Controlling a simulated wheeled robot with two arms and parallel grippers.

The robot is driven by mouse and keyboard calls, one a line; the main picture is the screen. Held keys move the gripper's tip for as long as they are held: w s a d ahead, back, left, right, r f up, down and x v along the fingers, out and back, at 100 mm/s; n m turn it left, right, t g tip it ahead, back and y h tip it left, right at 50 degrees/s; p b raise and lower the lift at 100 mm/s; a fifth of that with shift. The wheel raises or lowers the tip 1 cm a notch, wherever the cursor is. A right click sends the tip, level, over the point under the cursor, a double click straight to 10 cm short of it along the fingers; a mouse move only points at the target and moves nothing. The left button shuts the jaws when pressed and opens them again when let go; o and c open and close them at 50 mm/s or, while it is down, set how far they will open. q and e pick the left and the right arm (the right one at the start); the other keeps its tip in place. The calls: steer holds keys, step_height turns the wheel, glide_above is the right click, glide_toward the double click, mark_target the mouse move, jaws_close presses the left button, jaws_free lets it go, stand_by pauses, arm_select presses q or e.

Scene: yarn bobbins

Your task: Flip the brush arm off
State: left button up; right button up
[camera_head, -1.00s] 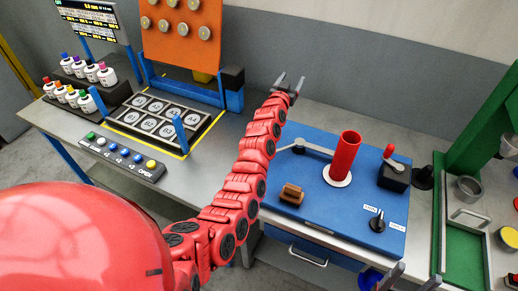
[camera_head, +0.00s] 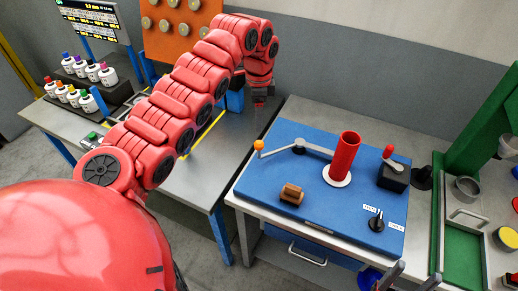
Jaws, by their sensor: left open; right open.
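The brush arm (camera_head: 318,150) is a grey lever on a blue panel (camera_head: 325,215). It runs from an orange ball knob (camera_head: 258,146) at the panel's left edge, over a dark pivot (camera_head: 299,147), to the red upright cylinder (camera_head: 345,155), where its end looks close to or touching the cylinder. My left gripper (camera_head: 260,101) hangs downward above and behind the orange knob in the picture, apart from it; its fingers are small and partly hidden. My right gripper (camera_head: 396,276) is at the bottom edge, partly cut off, with its two fingers apart and empty.
A brown block (camera_head: 291,194), a black rotary knob (camera_head: 377,221) with two labels, and a black box with a red-tipped lever (camera_head: 391,167) sit on the panel. Bottles (camera_head: 88,95) stand at the left. A green frame (camera_head: 468,230) stands at the right.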

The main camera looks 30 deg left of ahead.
mark_target(259, 151)
arm_select(q)
step_height(259, 151, down, 15)
steer(key=p, duration=0.4)
steer(key=shift+r, duration=0.15)
steer(key=shift+w+f, duration=0.1)
steer(key=shift+f, duration=0.25)
steer(key=shift+c, duration=0.3)
jaws_close()
stand_by(0.5)
